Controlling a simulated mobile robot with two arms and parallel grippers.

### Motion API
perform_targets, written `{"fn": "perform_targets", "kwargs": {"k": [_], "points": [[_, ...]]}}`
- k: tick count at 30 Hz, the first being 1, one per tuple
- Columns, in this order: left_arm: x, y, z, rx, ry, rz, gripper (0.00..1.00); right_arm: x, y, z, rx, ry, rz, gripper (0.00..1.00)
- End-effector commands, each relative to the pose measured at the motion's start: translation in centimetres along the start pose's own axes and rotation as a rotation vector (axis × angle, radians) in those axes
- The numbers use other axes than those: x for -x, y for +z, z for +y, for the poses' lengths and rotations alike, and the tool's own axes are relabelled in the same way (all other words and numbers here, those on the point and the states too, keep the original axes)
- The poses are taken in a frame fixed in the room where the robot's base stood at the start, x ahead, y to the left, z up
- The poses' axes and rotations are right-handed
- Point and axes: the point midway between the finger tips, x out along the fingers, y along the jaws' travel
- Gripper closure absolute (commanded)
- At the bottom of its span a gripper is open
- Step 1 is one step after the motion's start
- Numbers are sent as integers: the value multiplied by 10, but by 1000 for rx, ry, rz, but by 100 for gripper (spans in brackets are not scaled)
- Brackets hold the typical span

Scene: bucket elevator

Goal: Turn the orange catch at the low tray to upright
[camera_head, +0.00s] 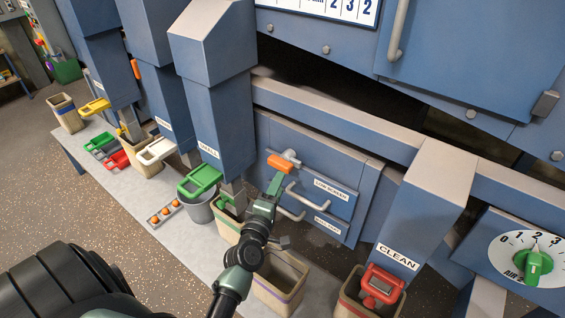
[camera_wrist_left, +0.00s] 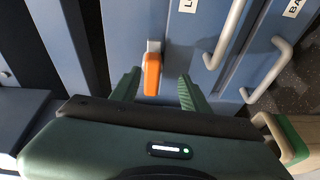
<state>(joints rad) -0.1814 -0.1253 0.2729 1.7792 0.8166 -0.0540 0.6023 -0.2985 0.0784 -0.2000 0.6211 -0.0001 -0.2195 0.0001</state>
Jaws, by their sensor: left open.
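The orange catch (camera_head: 279,164) sits at the upper left of a blue panel with two grey handles, on a grey pivot. It lies sideways in the head view, its orange end to the left of the pivot. My left gripper (camera_head: 274,184) is just in front of and below the catch. In the left wrist view the catch (camera_wrist_left: 152,73) shows between the two green fingers of the open gripper (camera_wrist_left: 160,88), nearer the left finger. I cannot tell whether a finger touches it. My right gripper is not in view.
The panel's upper grey handle (camera_head: 306,200) is close to the right of my gripper. A blue chute (camera_head: 218,120) stands to the left. A beige bin (camera_head: 280,280) is below my arm. A red-handled gate (camera_head: 382,287) is under the CLEAN chute.

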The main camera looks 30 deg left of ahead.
Motion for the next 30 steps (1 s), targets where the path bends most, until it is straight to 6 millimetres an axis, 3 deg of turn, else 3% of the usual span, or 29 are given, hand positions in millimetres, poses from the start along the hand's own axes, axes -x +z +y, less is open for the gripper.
{"fn": "perform_targets", "kwargs": {"k": [4, 18, 29, 30], "points": [[-8, -18, 9, 85, 35, 69, 55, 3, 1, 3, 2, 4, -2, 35], [-74, -22, 10, 80, 34, 66, 55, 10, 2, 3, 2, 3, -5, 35], [-81, -23, 10, 79, 33, 67, 55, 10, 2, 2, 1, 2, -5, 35], [-81, -22, 10, 79, 33, 67, 60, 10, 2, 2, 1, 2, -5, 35]]}}
